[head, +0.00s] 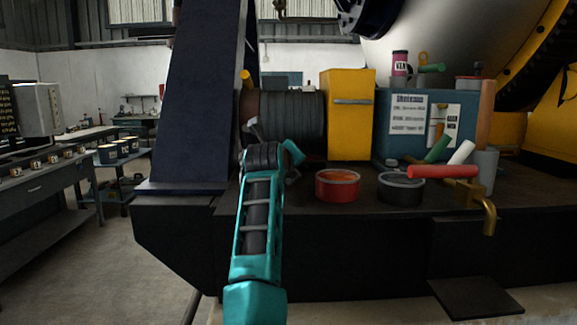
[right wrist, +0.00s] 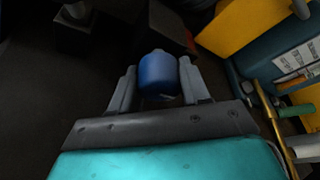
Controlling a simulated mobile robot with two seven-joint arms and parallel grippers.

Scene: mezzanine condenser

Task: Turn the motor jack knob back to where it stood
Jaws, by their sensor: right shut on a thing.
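The blue rounded knob (right wrist: 158,78) sits between the two grey fingers of my right gripper (right wrist: 157,68) in the right wrist view. The gripper is shut on the knob. In the head view my teal right arm reaches up from the bottom to just in front of the ribbed dark motor (head: 290,118). My right gripper is mostly hidden there behind the wrist joint, and I cannot make out the knob. My left gripper is not in view.
A yellow box (head: 348,115) stands right of the motor. A red tub (head: 337,190) and a dark tub (head: 400,192) sit on the ledge. A brass pipe (head: 489,215) juts out at right. A dark blue slanted beam (head: 195,100) rises at left.

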